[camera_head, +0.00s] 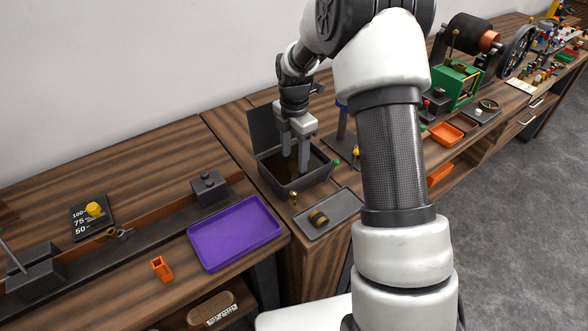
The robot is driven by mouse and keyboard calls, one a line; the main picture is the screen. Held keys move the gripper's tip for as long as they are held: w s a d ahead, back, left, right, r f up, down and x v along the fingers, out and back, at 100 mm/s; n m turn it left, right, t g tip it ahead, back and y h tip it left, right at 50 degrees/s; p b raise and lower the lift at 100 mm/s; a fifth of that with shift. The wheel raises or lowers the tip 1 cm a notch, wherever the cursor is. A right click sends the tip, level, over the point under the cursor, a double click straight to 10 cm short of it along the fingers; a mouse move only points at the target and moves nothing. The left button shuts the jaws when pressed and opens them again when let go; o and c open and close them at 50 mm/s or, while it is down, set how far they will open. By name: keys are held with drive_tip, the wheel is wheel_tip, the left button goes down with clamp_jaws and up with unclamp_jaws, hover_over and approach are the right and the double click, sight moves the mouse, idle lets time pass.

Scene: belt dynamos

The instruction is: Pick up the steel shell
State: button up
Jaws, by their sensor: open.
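My gripper (296,163) points down with its two fingers apart, and nothing shows between them. The fingers reach into the opening of a dark grey box (314,181) whose lid (264,128) stands open at the back. The inside of the box is dark and partly hidden by the fingers. I cannot make out a steel shell there or be sure of one elsewhere. A short dark cylinder with a brass-coloured band (318,218) lies on a small grey tray (343,209) in front of the box.
A purple tray (235,232) lies empty to the left, near an orange holder (161,268) and a dark block (209,187). A green machine (457,85) and orange trays (446,134) are to the right. My arm hides part of the bench.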

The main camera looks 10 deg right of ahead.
sight(294, 166)
drive_tip(key=shift+f, duration=1.5)
drive_tip(key=c, duration=1.2)
drive_tip(key=shift+w, duration=0.1)
drive_tip(key=shift+c, duration=0.5)
drive_tip(key=shift+r, duration=0.15)
